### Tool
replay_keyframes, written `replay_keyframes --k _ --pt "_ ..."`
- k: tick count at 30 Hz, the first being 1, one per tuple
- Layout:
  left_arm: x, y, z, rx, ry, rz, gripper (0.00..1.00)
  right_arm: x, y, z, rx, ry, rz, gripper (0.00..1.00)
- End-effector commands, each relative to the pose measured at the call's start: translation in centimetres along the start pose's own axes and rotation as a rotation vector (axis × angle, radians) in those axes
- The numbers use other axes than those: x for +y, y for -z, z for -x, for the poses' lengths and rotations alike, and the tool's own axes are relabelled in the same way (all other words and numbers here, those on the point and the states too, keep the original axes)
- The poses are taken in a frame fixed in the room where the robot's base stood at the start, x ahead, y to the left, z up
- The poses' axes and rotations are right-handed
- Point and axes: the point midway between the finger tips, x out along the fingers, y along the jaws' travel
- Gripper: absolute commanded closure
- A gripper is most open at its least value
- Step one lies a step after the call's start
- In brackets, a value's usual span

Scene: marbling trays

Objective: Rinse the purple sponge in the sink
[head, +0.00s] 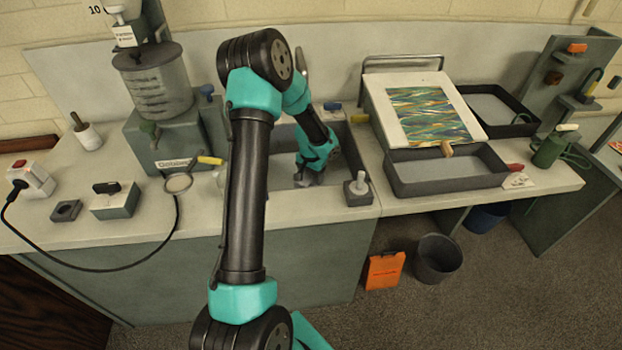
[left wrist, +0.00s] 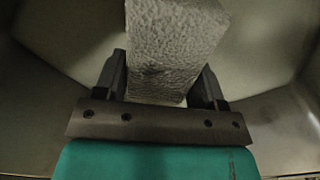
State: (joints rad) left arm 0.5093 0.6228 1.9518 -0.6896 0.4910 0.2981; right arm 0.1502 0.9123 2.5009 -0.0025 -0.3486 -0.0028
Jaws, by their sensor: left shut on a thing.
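My left gripper (head: 307,180) reaches down inside the sink (head: 277,165) in the head view. In the left wrist view my left gripper (left wrist: 165,78) is shut on a rough, porous block, the sponge (left wrist: 172,45). It looks pale grey in this light, not clearly purple. The sponge sticks out beyond the fingertips, with sink walls around it. In the head view the sponge is too small and covered to make out. I cannot tell whether it touches the sink floor or any water. My right gripper is in neither view.
A small dark block with a pale knob (head: 357,189) stands at the sink's right front corner. A magnifier-like ring (head: 178,183) lies left of the sink. A grey tray (head: 440,185) and a board with a marbled sheet (head: 428,112) stand to the right.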

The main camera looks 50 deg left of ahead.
Motion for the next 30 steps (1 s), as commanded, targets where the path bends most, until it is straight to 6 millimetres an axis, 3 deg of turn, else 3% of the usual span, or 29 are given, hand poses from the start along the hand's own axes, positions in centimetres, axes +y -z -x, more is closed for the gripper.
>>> replay_keyframes --k 30 --pt "0.0 0.1 6.4 0.003 0.0 0.0 0.46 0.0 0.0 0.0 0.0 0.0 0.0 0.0"
